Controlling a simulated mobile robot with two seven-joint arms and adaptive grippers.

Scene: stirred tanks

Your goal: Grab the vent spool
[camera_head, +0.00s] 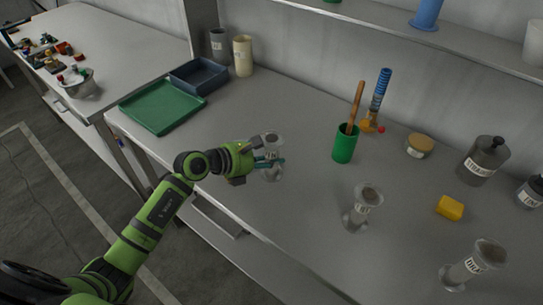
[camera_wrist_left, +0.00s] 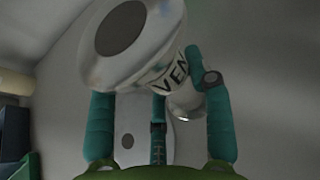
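The vent spool (camera_head: 271,141) is a pale grey piece with wide round flanges and a narrower labelled middle, near the front edge of the bench. In the left wrist view the vent spool (camera_wrist_left: 160,75) shows part of its label, "VEN", and looks tilted. My left gripper (camera_head: 270,160) reaches it from the left at mid-height. In the wrist view the teal fingers of the left gripper (camera_wrist_left: 158,85) lie around its middle, and one crosses the label. Finger contact on the far side is hidden. My right gripper is not in view.
Two similar labelled spools stand to the right, one near the middle (camera_head: 363,207) and one at lower right (camera_head: 474,264). A green cup (camera_head: 344,144), a yellow block (camera_head: 450,207) and a dark jar (camera_head: 483,160) stand behind. A green tray (camera_head: 162,106) lies left.

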